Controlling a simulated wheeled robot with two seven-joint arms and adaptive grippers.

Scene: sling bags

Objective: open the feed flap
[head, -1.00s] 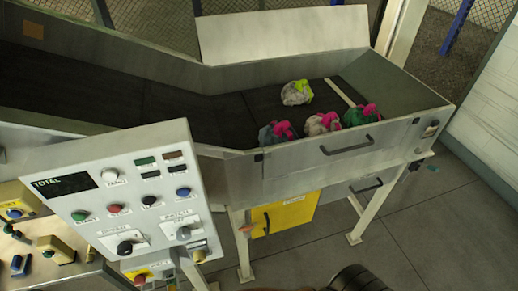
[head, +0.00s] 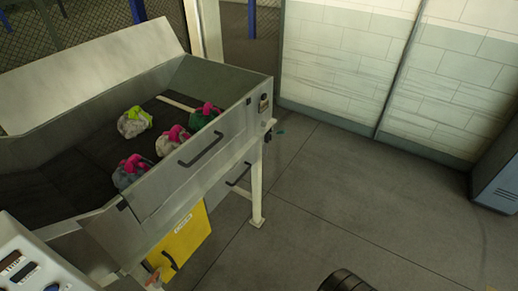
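The feed flap (head: 218,143) is the grey front panel of the metal hopper, with a dark bar handle (head: 201,149) on its face. It stands upright and looks closed, level with the hopper's side walls. Behind it, several bags with pink or yellow-green tops lie on the dark belt, among them a grey one with a yellow-green top (head: 134,122) and a green one with a pink top (head: 204,116). Neither of my grippers shows in the head view. A dark rounded part, probably mine, shows at the bottom edge.
A grey control panel (head: 32,262) is at the lower left. A yellow box (head: 182,238) hangs under the hopper, beside a lower handle (head: 240,174). A hopper leg (head: 257,193) stands on the floor. The tiled floor (head: 350,200) to the right is open, up to a pale wall and a grey cabinet (head: 500,175).

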